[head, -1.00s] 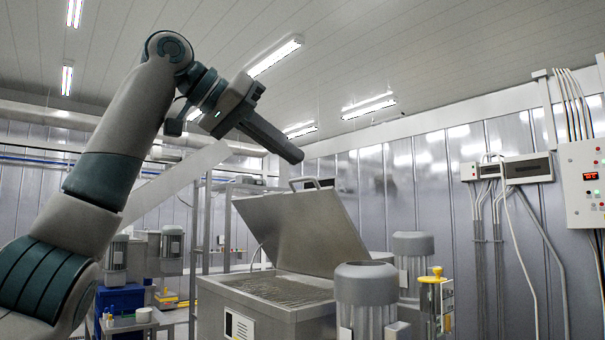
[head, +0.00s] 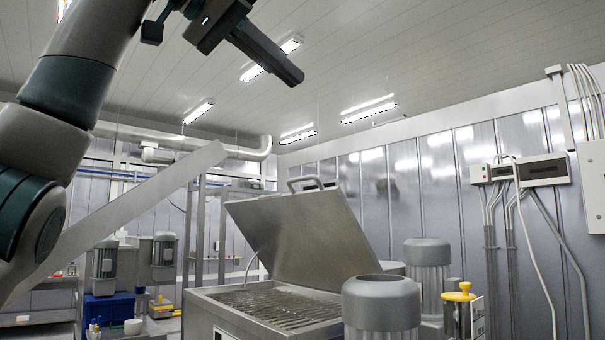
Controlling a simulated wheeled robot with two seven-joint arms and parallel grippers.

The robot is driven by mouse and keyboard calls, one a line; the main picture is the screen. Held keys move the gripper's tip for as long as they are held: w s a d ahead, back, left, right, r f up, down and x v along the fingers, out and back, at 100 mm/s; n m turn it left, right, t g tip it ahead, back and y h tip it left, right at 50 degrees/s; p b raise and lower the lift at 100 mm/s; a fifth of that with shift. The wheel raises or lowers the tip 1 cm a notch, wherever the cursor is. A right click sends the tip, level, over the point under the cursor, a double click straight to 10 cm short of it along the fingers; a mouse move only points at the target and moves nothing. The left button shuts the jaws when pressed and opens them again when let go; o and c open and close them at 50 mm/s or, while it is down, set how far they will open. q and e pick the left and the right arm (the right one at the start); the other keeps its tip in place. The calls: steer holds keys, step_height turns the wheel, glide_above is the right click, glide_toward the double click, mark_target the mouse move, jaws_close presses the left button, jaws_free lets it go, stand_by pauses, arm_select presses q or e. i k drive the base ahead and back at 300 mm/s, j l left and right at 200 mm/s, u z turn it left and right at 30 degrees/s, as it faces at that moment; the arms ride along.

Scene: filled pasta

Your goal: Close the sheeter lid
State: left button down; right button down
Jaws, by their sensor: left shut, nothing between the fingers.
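The sheeter lid (head: 297,237) is a flat steel panel, raised and tilted open over the sheeter (head: 203,306). A bar handle (head: 303,184) stands at the lid's upper edge. Below the lid, the opening shows a row of rollers or bars (head: 275,304). My left gripper (head: 292,74) is high above the lid, well apart from it, with its fingers shut together and nothing between them. It points down and to the right. My right gripper is not in view.
Grey motor housings (head: 382,302) and (head: 427,265) stand right of the sheeter, beside a yellow-capped unit (head: 464,290). A sloping steel panel (head: 130,215) rises on the left. Wall boxes (head: 535,170) hang at the right. The air above the lid is free.

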mark_target(313, 238)
steer(key=i+j, duration=0.15)
steer(key=i, duration=0.6)
steer(key=i+j, duration=0.15)
steer(key=i, duration=0.55)
